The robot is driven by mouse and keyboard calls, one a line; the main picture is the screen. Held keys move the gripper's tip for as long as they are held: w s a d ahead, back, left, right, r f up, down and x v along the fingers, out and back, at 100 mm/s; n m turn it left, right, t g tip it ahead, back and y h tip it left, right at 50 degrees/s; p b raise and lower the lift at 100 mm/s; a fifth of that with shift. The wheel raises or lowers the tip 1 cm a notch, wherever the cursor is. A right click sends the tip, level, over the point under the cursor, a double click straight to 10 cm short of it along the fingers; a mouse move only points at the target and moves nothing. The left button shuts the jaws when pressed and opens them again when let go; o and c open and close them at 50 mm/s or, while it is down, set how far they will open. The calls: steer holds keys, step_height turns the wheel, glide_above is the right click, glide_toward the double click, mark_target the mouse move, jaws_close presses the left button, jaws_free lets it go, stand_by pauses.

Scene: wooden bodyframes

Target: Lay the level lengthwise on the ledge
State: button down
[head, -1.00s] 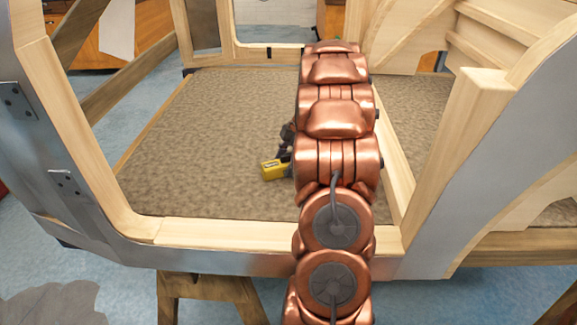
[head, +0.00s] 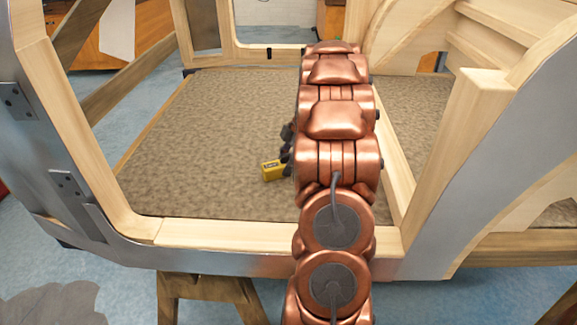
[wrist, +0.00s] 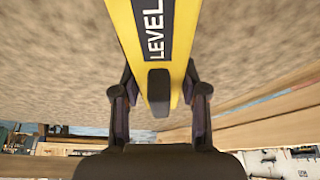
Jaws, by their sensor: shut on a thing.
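The level is a yellow bar with a black label reading LEVEL. In the wrist view the level (wrist: 182,75) runs from the top edge down between the fingers of my gripper (wrist: 158,95), which is shut on it. In the head view only a short yellow end of the level (head: 272,171) shows, left of my copper arm, over the brown carpeted floor panel. Part of my gripper (head: 287,150) shows dark beside it; the arm hides the rest. The ledge (head: 225,234) looks to be the pale wooden sill along the near edge of the frame.
A wooden post (head: 465,130) rises at the right and a curved metal-clad post (head: 60,130) at the left. The carpeted floor (head: 200,140) is bare left of my arm. A wooden trestle (head: 210,295) stands below the sill.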

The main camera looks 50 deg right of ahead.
mark_target(285, 155)
steer(key=shift+r, duration=1.85)
steer(key=s+a, duration=0.3)
steer(key=a, duration=0.1)
steer(key=s+a+r, duration=0.1)
steer(key=s+a, duration=0.2)
steer(key=a, duration=0.1)
steer(key=s+a, duration=0.3)
steer(key=a, duration=0.1)
steer(key=shift+s+a+r+p, duration=0.15)
steer(key=shift+s+a+p, duration=0.15)
steer(key=shift+s+p, duration=0.1)
